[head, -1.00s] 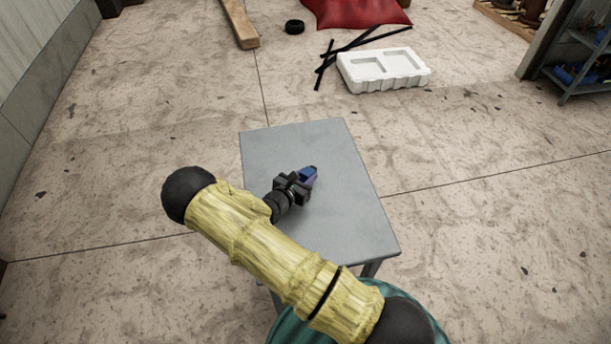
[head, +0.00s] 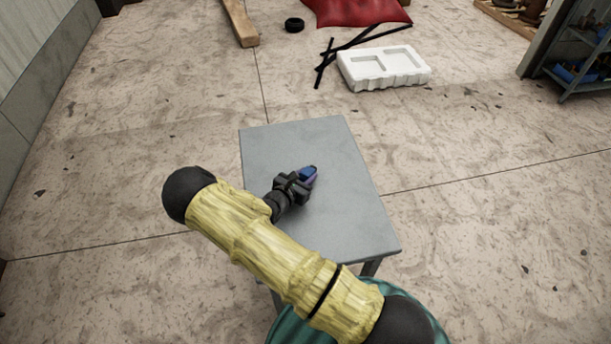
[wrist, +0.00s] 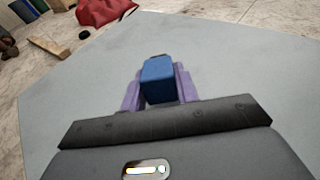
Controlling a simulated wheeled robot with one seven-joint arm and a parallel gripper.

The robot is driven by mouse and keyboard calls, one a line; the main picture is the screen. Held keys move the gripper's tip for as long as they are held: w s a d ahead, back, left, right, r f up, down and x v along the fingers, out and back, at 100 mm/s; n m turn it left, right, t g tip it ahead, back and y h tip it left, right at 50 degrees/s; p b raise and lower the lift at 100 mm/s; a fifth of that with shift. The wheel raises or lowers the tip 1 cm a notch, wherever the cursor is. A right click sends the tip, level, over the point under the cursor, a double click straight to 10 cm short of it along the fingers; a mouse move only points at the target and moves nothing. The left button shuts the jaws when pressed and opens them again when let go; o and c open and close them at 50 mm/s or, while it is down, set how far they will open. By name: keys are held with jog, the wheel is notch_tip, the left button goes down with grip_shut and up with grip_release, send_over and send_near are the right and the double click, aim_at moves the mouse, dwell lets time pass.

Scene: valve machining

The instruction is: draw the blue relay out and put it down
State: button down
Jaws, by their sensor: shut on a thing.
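The blue relay (wrist: 158,80) is a small blue block with a dark end, seen in the wrist view at the middle. It also shows in the head view (head: 307,173) over the grey table (head: 352,205). My gripper (head: 309,178) is shut on it, with a purple finger along each side of the block. A small dark part shows at the relay's far end. I cannot tell whether it belongs to the relay or to something that holds it. The relay's underside and any contact with the table are hidden.
The grey tabletop is bare around my gripper, with free room on all sides. On the floor beyond lie a white foam tray (head: 388,82), black rods (head: 325,66), a wooden plank (head: 239,22), a black ring (head: 294,25) and a red sack (head: 356,10). A shelf (head: 580,60) stands far right.

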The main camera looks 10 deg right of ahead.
jog(key=shift+f, duration=0.2)
dwell(0.3)
jog(key=c, duration=1)
grip_release()
jog(key=shift+o, duration=0.2)
jog(key=shift+s+a, duration=0.1)
jog(key=v, duration=1.7)
jog(key=shift+r, duration=0.1)
